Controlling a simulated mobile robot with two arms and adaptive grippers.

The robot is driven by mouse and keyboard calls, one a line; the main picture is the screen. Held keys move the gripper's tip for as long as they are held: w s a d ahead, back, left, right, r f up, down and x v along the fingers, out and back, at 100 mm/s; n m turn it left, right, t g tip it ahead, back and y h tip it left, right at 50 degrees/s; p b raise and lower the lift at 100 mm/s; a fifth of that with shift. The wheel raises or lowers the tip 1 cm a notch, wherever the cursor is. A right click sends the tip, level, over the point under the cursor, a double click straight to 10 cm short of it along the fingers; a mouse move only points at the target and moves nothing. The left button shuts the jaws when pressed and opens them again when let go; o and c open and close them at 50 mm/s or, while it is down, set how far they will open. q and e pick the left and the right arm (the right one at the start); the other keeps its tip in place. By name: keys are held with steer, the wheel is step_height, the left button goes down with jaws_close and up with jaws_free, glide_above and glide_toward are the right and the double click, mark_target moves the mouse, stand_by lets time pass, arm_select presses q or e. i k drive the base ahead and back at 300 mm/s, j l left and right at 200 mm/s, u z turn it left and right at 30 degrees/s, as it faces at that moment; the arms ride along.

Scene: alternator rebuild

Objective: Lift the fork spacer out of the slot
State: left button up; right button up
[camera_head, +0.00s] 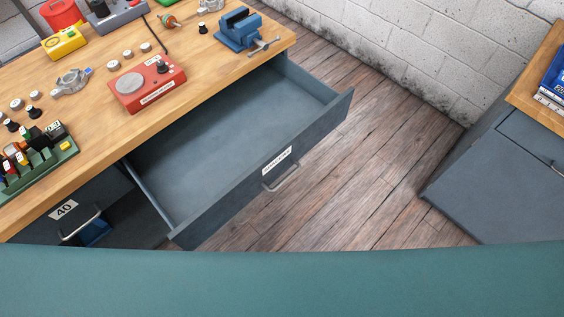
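I cannot make out a fork spacer or its slot for certain in the head view. A green rack (66,153) at the left edge of the wooden bench holds several small coloured parts, too small to tell apart. A grey metal part (72,80) lies on the bench behind it. Neither of my grippers shows in this view.
A long grey drawer (240,135) stands pulled out from the bench (120,140) and is empty. A red device (147,85) and a blue vise (240,30) sit on the bench. Floor (370,150) is clear towards the right cabinet (490,185).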

mark_target(25, 132)
steer(key=u, duration=1.75)
steer(key=j, duration=0.15)
steer(key=i+z, duration=0.05)
